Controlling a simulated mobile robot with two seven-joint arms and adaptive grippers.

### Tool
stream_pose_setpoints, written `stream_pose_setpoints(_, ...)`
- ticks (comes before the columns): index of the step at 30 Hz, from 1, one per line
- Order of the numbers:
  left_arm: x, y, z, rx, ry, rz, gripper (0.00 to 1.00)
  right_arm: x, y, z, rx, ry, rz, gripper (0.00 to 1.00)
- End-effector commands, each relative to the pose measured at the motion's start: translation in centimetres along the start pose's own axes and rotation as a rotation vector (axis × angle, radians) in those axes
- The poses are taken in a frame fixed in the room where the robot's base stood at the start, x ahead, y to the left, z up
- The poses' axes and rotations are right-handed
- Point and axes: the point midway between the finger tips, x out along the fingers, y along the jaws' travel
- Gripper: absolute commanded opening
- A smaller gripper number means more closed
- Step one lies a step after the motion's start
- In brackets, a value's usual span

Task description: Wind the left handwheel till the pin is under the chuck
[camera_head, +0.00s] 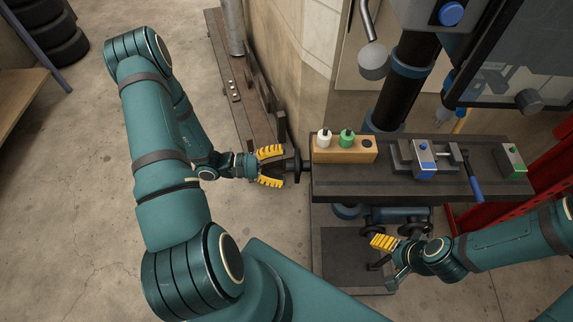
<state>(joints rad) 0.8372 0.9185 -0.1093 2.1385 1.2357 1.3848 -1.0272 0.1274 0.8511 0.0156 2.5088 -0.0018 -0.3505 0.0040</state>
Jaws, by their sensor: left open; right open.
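The left handwheel (298,166) is a small dark wheel at the left end of the drill-press table (420,184). My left gripper (275,165) is open, its yellow fingers pointing right, just left of the wheel; I cannot tell whether they touch it. The chuck (446,113) seems to be the small part under the drill head, partly hidden by the guard. A grey and blue vise (424,160) sits on the table below and left of it. I cannot make out the pin clearly. My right gripper (384,249) is open in front of the table, near the lower dark handwheels (413,230).
A wooden block (344,155) holds a white bottle (324,138) and a green bottle (347,138) at the table's left. A grey and green block (513,161) stands at its right end. A red frame (540,196) stands at right.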

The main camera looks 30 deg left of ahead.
Motion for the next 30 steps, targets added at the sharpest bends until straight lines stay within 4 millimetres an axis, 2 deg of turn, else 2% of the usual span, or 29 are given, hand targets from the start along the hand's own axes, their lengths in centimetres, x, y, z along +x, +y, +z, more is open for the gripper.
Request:
stream_pose_setpoints(6,1.6,0.0,0.0,0.001,-0.001,0.0,0.65,0.1,0.0,0.0,0.0,0.001,0.0,0.72)
stream_pose_setpoints(15,1.7,0.0,0.0,0.0,0.0,0.0,0.67,0.1,0.0,0.0,0.0,0.001,0.0,0.72)
stream_pose_setpoints(21,1.6,0.0,0.0,0.0,0.0,0.0,0.0,0.1,0.0,0.0,0.0,0.001,0.0,0.72)
stream_pose_setpoints(30,1.6,0.0,0.0,-0.019,0.0,0.0,0.0,0.0,0.0,0.0,0.0,0.0,0.0,0.72)
